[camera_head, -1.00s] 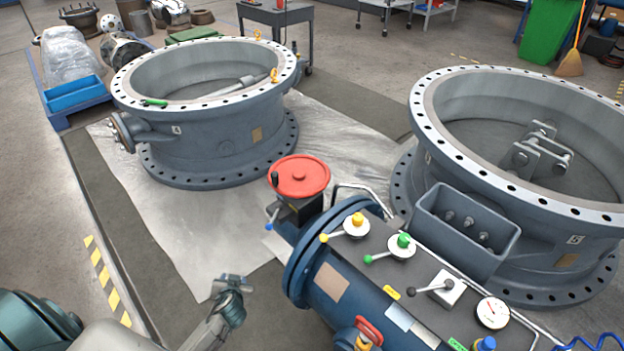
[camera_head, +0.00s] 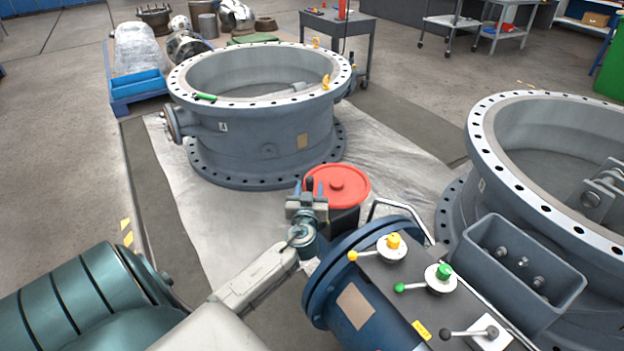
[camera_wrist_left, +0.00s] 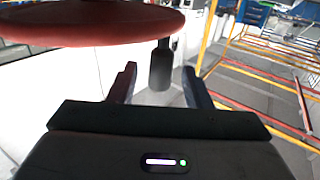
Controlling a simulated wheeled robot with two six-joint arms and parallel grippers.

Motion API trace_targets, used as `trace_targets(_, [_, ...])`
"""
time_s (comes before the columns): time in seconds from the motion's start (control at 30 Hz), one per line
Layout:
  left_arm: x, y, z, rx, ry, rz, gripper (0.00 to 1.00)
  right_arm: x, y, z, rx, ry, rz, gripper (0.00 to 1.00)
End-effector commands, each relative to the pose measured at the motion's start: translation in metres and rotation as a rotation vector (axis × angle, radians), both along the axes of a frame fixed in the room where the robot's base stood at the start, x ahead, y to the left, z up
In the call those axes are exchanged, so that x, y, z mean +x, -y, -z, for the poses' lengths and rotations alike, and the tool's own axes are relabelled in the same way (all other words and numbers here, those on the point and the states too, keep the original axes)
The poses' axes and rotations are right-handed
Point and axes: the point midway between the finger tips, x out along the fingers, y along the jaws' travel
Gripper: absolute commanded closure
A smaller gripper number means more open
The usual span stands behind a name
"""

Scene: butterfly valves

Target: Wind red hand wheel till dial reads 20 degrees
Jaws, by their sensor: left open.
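The red hand wheel (camera_head: 337,184) lies flat on top of its dark gearbox, by the end of the blue actuator. In the left wrist view the red hand wheel (camera_wrist_left: 90,22) fills the upper left, and its black handle (camera_wrist_left: 160,66) hangs down between the fingers. My left gripper (camera_head: 309,188) is at the wheel's left edge. In the wrist view my left gripper (camera_wrist_left: 160,82) is open, its fingers on either side of the handle and not closed on it. I cannot make out the degree dial. My right gripper is not in view.
The blue actuator (camera_head: 357,309) carries a yellow valve knob (camera_head: 393,241) and a green one (camera_head: 444,271). A bent metal rail (camera_head: 400,204) stands right of the wheel. Large grey valve bodies stand behind (camera_head: 262,150) and at right (camera_head: 480,193).

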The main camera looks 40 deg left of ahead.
Motion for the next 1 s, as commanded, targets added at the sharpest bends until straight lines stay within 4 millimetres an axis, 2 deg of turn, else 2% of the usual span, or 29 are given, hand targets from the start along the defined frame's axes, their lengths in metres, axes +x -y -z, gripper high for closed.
trace_targets(0.1, [0.016,-0.013,-0.001,-0.001,0.001,-0.001,0.56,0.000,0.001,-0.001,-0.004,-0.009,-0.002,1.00])
trace_targets(0.23, [0.028,-0.022,0.000,-0.001,-0.001,0.000,0.56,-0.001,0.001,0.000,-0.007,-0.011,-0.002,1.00])
trace_targets(0.63, [0.035,-0.027,0.001,-0.001,-0.002,0.001,0.56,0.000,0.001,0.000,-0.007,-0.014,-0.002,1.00])
trace_targets(0.67, [0.035,-0.027,0.001,-0.001,-0.002,0.001,0.60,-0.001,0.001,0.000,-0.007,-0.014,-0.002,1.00])
trace_targets(0.87, [0.034,-0.027,0.001,-0.001,-0.002,0.001,0.99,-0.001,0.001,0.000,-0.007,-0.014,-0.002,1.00])
trace_targets(1.0, [0.034,-0.026,0.001,-0.001,-0.002,0.001,1.00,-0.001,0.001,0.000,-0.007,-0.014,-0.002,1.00])
